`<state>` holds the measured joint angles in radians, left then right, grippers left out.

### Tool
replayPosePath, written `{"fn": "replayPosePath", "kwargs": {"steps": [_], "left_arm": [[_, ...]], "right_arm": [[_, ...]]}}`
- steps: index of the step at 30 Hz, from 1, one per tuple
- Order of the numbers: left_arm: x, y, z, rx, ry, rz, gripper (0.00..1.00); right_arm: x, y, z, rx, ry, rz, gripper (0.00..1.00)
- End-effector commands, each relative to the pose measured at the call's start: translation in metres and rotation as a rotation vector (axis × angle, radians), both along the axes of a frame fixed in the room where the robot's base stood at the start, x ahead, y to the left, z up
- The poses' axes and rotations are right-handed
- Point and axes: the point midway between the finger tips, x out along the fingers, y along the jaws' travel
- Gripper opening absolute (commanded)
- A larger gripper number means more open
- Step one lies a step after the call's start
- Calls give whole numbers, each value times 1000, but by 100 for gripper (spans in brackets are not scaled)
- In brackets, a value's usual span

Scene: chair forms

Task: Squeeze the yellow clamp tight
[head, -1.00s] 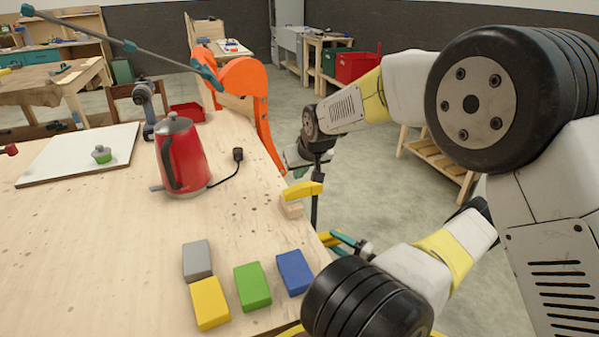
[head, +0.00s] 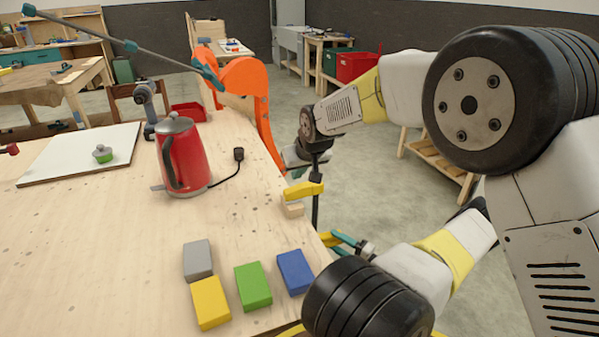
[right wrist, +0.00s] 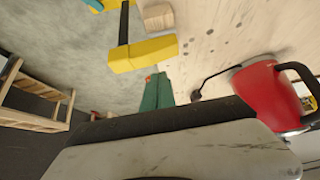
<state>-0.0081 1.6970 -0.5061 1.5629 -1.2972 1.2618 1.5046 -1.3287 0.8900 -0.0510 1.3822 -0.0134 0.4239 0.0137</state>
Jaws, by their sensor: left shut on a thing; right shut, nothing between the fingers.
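The yellow clamp (head: 303,190) is at the table's right edge, its yellow upper jaw over a pale wooden block (head: 293,209). Its black bar runs down past the edge to a lower yellow part. The clamp also shows in the right wrist view (right wrist: 142,54). My left gripper (head: 338,240), with teal fingers, is shut on the lower part of the clamp, beside the table edge. The exact contact is small and partly hidden. My right gripper (right wrist: 157,91) is shut and empty, beyond the upper jaw; in the head view its forearm partly hides it.
A red kettle (head: 183,158) with a black cord stands left of the clamp. An orange curved piece (head: 258,105) rises at the table's far edge. Green (head: 253,287), blue (head: 295,272), yellow (head: 210,302) and grey (head: 197,260) blocks lie in front. A white board (head: 70,155) lies left.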

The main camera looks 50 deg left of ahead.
Motion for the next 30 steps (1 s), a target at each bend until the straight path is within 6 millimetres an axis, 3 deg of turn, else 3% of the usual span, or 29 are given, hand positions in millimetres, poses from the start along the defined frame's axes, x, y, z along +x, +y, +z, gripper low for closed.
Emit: {"fn": "replayPosePath", "kwargs": {"steps": [30], "left_arm": [[0,0,1,2,0,0,0]], "right_arm": [[1,0,-8,0,-1,-1,0]]}}
